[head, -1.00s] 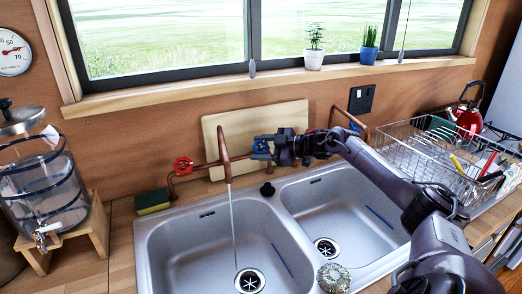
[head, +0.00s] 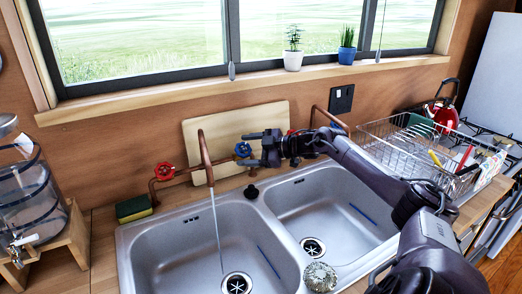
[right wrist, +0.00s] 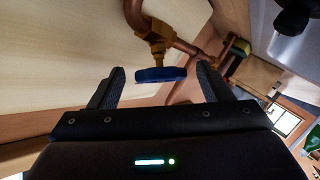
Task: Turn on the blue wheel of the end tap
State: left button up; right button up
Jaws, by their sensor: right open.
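The blue wheel (head: 243,149) sits on the copper pipe behind the double sink, in front of a wooden board. My right gripper (head: 252,149) is open, its fingers above and below the right side of the wheel. In the right wrist view the blue wheel (right wrist: 160,74) is seen edge-on between the two finger tips (right wrist: 162,82), with gaps on both sides; nothing is gripped. A copper spout (head: 204,150) in front of the pipe pours a thin stream of water into the left basin. My left gripper is not in view.
A red wheel (head: 165,171) is on the pipe to the left, beside a sponge (head: 133,208). The wooden board (head: 271,114) leans on the wall close behind. A dish rack (head: 400,150) stands right of the sink, a glass dispenser (head: 32,200) left.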

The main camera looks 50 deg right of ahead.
jog(key=v, duration=0.6)
dwell(0.3)
dwell(0.6)
